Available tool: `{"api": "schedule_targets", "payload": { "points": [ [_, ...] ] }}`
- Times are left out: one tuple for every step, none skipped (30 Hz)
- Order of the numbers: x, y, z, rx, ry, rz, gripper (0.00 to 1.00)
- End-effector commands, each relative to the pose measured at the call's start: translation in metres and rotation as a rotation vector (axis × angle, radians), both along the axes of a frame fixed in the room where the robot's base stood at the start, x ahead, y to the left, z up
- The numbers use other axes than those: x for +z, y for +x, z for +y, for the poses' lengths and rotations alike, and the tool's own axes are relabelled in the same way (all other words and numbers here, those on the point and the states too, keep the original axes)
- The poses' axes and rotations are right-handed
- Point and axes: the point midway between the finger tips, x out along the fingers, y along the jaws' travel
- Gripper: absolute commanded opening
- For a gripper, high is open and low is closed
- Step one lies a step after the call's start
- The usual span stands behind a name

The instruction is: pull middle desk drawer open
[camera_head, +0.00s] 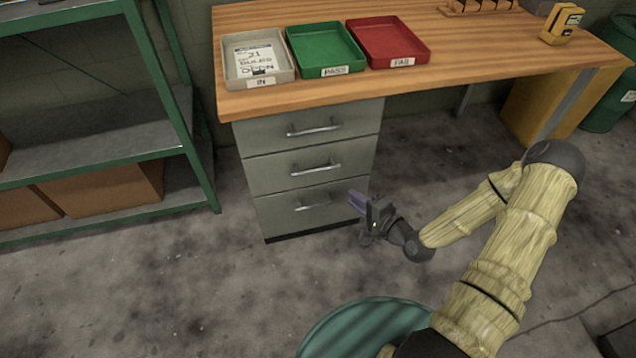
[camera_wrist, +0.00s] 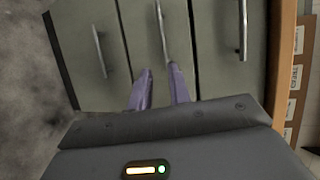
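The grey drawer cabinet has three stacked drawers under the wooden desk. The middle drawer (camera_head: 275,172) is shut, flush with its neighbours, with a horizontal metal bar handle (camera_head: 316,169). In the wrist view the picture is turned, so the middle drawer (camera_wrist: 146,50) is the central upright strip and its handle (camera_wrist: 163,30) runs up and down. My gripper (camera_head: 355,199) is in front of the cabinet's lower right side. Its two purple fingers are apart and empty in the wrist view (camera_wrist: 160,72), pointing at the handle's near end. Whether they touch it cannot be told.
The top drawer (camera_head: 260,135) and bottom drawer (camera_head: 275,212) are also shut, with similar handles. Grey, green (camera_head: 325,50) and red (camera_head: 387,43) trays stand on the desk top (camera_head: 480,50). A green-framed shelf (camera_head: 190,150) stands to the left. Floor before the cabinet is clear.

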Motion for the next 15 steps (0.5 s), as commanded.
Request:
{"api": "schedule_targets", "payload": {
  "points": [
    [-0.0065, 0.0009, -0.0001, -0.014, 0.033, -0.007, 0.19],
    [-0.0061, 0.0013, -0.0003, -0.019, 0.045, -0.009, 0.19],
    [-0.0050, 0.0017, -0.0006, -0.023, 0.055, -0.012, 0.19],
    [-0.0041, 0.0018, -0.0006, -0.025, 0.058, -0.013, 0.19],
    [-0.0033, 0.0019, -0.0006, -0.026, 0.059, -0.015, 0.19],
    [-0.0025, 0.0019, -0.0005, -0.025, 0.059, -0.014, 0.19],
    [-0.0023, 0.0018, -0.0006, -0.025, 0.058, -0.014, 0.19],
    [-0.0023, 0.0018, -0.0005, -0.025, 0.058, -0.014, 0.19],
    [-0.0023, 0.0017, -0.0004, -0.024, 0.056, -0.014, 0.19],
    [-0.0024, 0.0017, -0.0005, -0.023, 0.056, -0.013, 0.19],
    [-0.0024, 0.0017, -0.0005, -0.023, 0.056, -0.013, 0.19],
    [-0.0027, 0.0018, -0.0002, -0.023, 0.056, -0.013, 0.19],
    [-0.0029, 0.0021, 0.0001, -0.023, 0.055, -0.013, 0.19],
    [-0.0032, 0.0028, 0.0006, -0.023, 0.054, -0.013, 0.19],
    [-0.0038, 0.0040, 0.0018, -0.022, 0.054, -0.013, 0.19]
  ]
}}
